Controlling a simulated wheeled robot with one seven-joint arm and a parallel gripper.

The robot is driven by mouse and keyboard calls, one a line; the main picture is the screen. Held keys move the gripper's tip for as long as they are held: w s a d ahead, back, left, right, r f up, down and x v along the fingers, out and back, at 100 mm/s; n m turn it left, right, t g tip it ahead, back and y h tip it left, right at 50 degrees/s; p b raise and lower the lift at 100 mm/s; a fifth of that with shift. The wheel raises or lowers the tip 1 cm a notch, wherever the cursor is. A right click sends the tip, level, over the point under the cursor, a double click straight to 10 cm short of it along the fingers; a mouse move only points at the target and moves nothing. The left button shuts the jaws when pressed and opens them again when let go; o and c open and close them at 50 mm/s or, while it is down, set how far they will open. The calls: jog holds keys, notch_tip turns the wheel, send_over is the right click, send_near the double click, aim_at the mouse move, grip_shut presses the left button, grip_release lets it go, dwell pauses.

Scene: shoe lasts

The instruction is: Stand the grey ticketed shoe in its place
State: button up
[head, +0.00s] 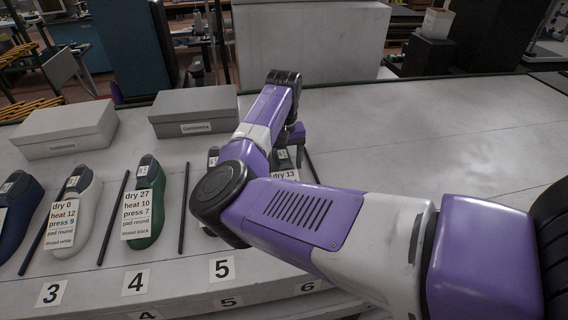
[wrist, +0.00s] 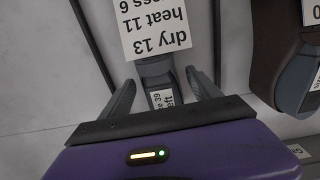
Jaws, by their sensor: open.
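The grey shoe (head: 292,158) with a white ticket (head: 286,176) reading "dry 13" lies near number 6 in the head view, largely hidden by my arm. In the wrist view the grey shoe (wrist: 153,69) shows between my fingers, with a small size label reading 39 and left. Its ticket (wrist: 156,28) reads dry 13, heat 11, press 6 and hides much of it. My gripper (wrist: 163,92) is open, with one finger on each side of the shoe's labelled end. I cannot tell whether the fingers touch it.
Dark rods (head: 184,208) divide the numbered lanes. A dark brown shoe (wrist: 277,50) lies in the neighbouring lane. A green shoe (head: 147,233) and a white shoe (head: 86,213) lie to the left. Two grey boxes (head: 66,129) (head: 194,109) stand behind. The tabletop (head: 430,135) at right is clear.

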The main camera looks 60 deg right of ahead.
notch_tip(320, 180, up, 12)
jog(key=shift+f+b, duration=0.1)
jog(key=shift+b, duration=0.8)
notch_tip(320, 180, up, 4)
jog(key=p, duration=0.5)
jog(key=shift+r, duration=0.25)
jog(key=s+a+p, duration=0.4)
jog(key=s+a, duration=1)
jog(key=a, duration=0.2)
jog(key=shift+s+a, duration=0.2)
jog(key=shift+s, duration=0.1)
